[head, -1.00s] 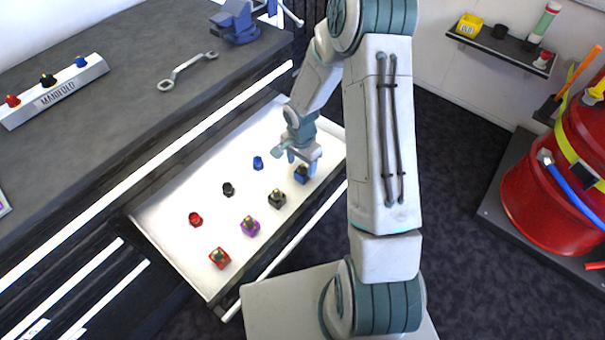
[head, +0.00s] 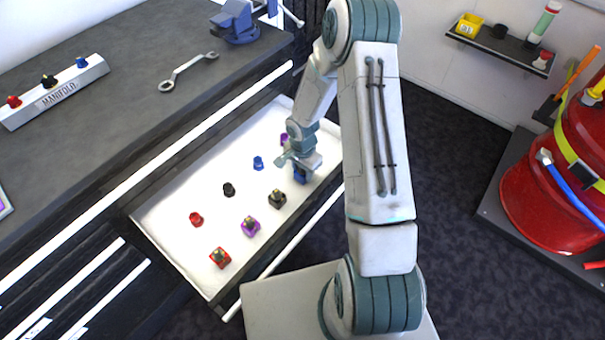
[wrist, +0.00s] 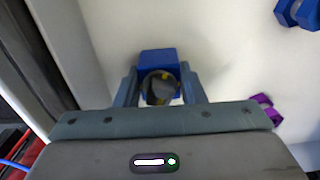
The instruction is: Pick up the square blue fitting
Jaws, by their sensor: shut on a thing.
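The square blue fitting (wrist: 158,60) sits between the two fingers of my gripper (wrist: 158,88) in the wrist view. It has a blue body with a dark round part and a bit of yellow facing the camera. My gripper is shut on it. In the head view my gripper (head: 299,172) is at the far right part of the white drawer, with the blue fitting (head: 299,177) partly hidden below it. I cannot tell whether the fitting touches the drawer floor.
The white drawer (head: 170,215) also holds a smaller blue fitting (head: 258,163), black fittings (head: 277,199), purple ones (head: 250,226) and red ones (head: 220,258). The grey bench with the manifold (head: 60,90) and a wrench (head: 187,71) stands behind. A red drum (head: 545,190) stands right.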

